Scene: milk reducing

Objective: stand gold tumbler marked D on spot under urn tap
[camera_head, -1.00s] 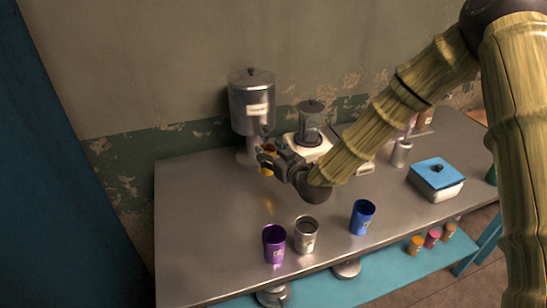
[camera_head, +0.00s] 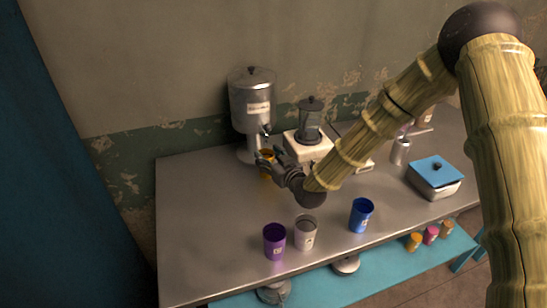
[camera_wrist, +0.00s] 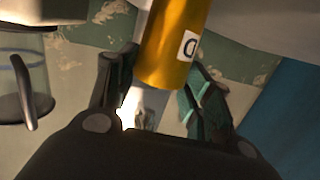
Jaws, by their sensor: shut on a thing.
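The gold tumbler (camera_head: 267,156) is held in my gripper (camera_head: 262,162), just below and in front of the tap (camera_head: 267,130) of the steel urn (camera_head: 252,103). The fingers hide part of it. In the wrist view the tumbler (camera_wrist: 172,45) shows a white label with a D, between the fingers of my gripper (camera_wrist: 160,82). The spot under the tap is hidden by the tumbler and gripper. I cannot tell whether the tumbler's base touches the table.
A blender (camera_head: 311,125) stands close right of the urn. Purple (camera_head: 274,242), white-silver (camera_head: 305,233) and blue (camera_head: 361,215) tumblers stand along the front of the steel table (camera_head: 205,220). A blue-lidded box (camera_head: 436,178) is at right. The table's left part is clear.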

